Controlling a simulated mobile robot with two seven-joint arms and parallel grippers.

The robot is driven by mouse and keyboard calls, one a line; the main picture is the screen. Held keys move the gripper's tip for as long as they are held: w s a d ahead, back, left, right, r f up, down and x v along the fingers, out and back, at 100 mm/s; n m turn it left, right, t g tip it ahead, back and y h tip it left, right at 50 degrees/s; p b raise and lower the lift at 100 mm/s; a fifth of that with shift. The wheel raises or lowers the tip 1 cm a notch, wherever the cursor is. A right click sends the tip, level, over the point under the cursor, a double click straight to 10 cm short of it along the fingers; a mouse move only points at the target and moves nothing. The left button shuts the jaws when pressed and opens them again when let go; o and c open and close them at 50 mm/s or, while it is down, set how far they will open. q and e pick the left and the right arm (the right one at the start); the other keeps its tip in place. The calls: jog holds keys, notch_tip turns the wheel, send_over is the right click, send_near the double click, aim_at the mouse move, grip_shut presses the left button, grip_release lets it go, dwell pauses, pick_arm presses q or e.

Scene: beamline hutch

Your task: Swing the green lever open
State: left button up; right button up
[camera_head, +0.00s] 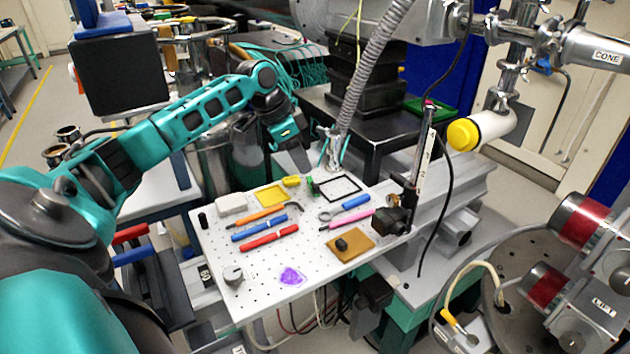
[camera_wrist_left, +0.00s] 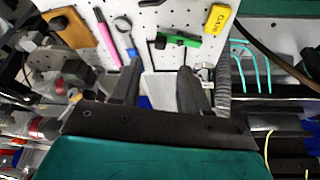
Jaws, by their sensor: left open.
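The green lever (camera_head: 313,186) sits near the back of the white perforated plate (camera_head: 215,238), beside a small yellow label block (camera_head: 291,181). In the left wrist view the green lever (camera_wrist_left: 180,40) lies roughly crosswise, just beyond my fingertips, with the yellow block (camera_wrist_left: 218,19) to its right. My left gripper (camera_head: 297,160) hangs above the back of the plate, close to the lever. In the left wrist view its two fingers (camera_wrist_left: 160,68) are spread with nothing between them, apart from the lever. My right gripper is not in view.
A ribbed hose (camera_head: 371,75) rises just right of my gripper.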

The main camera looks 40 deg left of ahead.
aim_at(316, 185)
pick_arm(q)
jog(key=x, duration=0.8)
jog(key=shift+a+b, duration=0.1)
jog(key=shift+b, duration=0.2)
grip_shut()
